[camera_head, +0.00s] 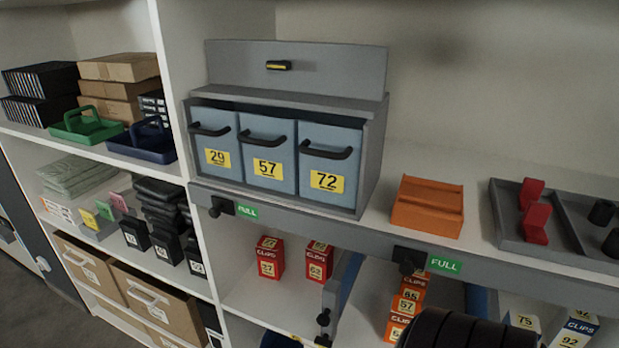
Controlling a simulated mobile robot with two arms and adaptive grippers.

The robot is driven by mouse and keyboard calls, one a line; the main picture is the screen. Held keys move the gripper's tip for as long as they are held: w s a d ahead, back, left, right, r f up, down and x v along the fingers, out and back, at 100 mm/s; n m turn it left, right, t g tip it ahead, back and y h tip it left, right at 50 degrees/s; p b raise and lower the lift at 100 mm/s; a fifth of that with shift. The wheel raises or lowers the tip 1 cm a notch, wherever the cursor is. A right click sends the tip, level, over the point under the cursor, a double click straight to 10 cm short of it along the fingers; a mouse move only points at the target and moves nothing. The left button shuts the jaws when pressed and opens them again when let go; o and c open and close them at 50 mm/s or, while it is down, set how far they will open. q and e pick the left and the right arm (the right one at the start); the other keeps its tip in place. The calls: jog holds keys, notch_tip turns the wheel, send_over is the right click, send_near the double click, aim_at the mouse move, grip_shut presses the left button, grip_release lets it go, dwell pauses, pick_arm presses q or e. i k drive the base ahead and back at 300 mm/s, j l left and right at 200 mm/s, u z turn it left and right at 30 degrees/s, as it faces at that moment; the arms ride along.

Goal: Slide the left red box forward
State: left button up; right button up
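The left red box (269,258), a small carton with a yellow label marked 27, stands upright on the lower shelf of the middle bay. A second red box (319,261), labelled 62, stands upright to its right with a gap between them. Both boxes are set back from the shelf's front edge.
A blue divider panel (346,288) stands right of the red boxes. Stacked orange boxes (408,305) are beyond it. A grey cabinet with blue drawers (268,152) sits on the shelf above. The lower shelf (262,300) is bare in front of the red boxes.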

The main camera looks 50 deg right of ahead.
aim_at(270, 250)
jog(key=z, duration=1.4)
